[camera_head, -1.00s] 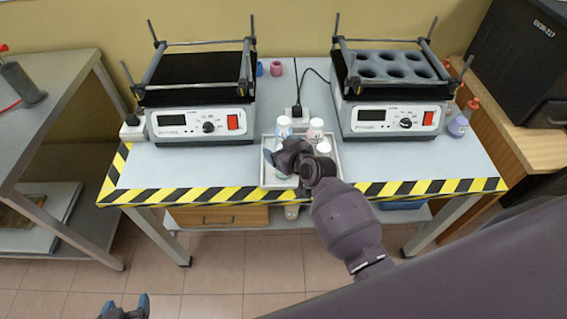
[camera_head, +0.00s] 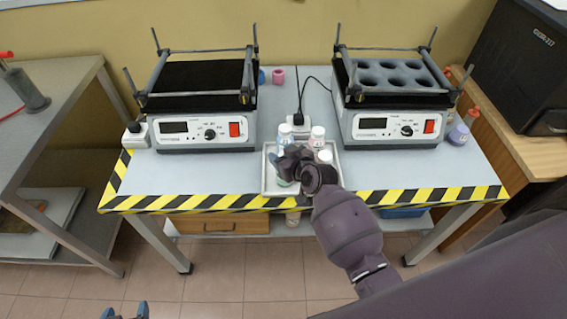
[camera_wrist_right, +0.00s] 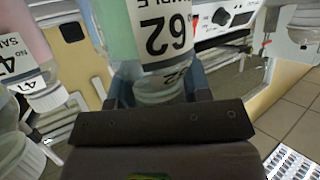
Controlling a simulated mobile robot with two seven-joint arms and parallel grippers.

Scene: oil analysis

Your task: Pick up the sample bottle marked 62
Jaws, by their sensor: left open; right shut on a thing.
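The sample bottle marked 62 (camera_wrist_right: 165,40) fills the upper middle of the right wrist view. It has a white label and pale green contents. My right gripper (camera_wrist_right: 158,88) is shut on it, with a blue finger on each side. In the head view my right gripper (camera_head: 284,164) is at the tray's left part, and a greenish bit of the bottle (camera_head: 283,182) shows below it. I cannot tell whether the bottle touches the tray. My left gripper (camera_head: 126,312) is open and empty at the bottom edge, well away from the table.
The white tray (camera_head: 266,185) holds other bottles, including a pink one (camera_head: 317,139) and one with a white cap (camera_head: 325,157). A bottle marked 41 or 47 (camera_wrist_right: 38,85) is close by. Two shakers (camera_head: 203,130) (camera_head: 392,125) flank the tray. Clear tabletop lies to its left.

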